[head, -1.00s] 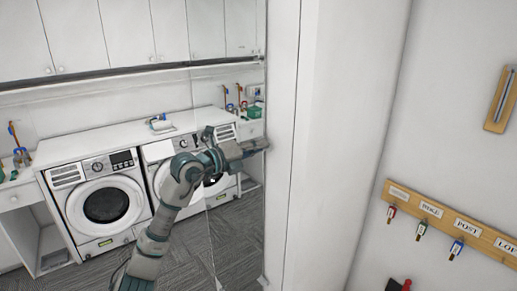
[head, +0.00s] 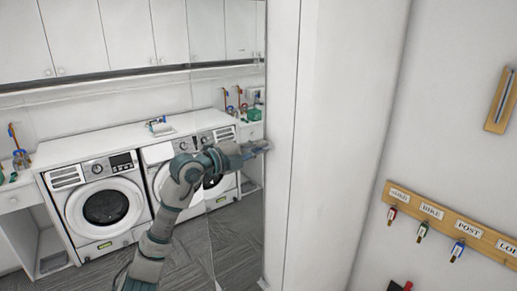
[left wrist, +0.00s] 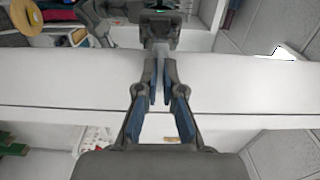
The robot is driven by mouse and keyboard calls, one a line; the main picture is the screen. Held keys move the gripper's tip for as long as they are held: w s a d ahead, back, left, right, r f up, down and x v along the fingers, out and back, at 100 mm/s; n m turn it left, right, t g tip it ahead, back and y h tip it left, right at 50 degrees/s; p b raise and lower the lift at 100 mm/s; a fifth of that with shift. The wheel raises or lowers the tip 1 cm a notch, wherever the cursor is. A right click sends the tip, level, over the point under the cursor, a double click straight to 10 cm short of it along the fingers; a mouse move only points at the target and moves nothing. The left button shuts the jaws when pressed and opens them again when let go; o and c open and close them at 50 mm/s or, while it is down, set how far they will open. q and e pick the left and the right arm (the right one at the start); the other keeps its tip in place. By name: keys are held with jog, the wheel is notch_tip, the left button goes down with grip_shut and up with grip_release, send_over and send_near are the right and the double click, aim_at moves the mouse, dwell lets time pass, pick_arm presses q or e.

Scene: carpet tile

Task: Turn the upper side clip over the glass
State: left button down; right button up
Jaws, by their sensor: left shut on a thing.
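The glass (head: 228,95) is a tall reflecting pane at the left side of a white upright panel (head: 335,110). My left gripper (head: 262,148) is at the pane's right edge, against the white panel. In the left wrist view my left gripper (left wrist: 160,98) has its blue-padded fingers close together, shut on a small grey piece (left wrist: 160,62), which looks like the upper side clip. The fingers and wrist hide most of the clip in the head view, so its angle over the glass cannot be told. My right gripper is not in view.
Two white washing machines (head: 105,205) stand under a counter at the left, with white cabinets (head: 100,35) above. At the right, a wooden key rack (head: 440,215) with several keys hangs on the wall. Grey carpet (head: 185,265) shows below.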

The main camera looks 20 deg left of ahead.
pick_arm(q)
jog(key=shift+a, duration=0.1)
jog(key=c, duration=1.3)
grip_release()
jog(key=shift+w+f, duration=0.1)
jog(key=shift+w, duration=0.2)
jog(key=v, duration=1.2)
jog(key=shift+w+a+f, duration=0.1)
jog(key=shift+a+f, duration=0.05)
jog(key=shift+f, duration=0.05)
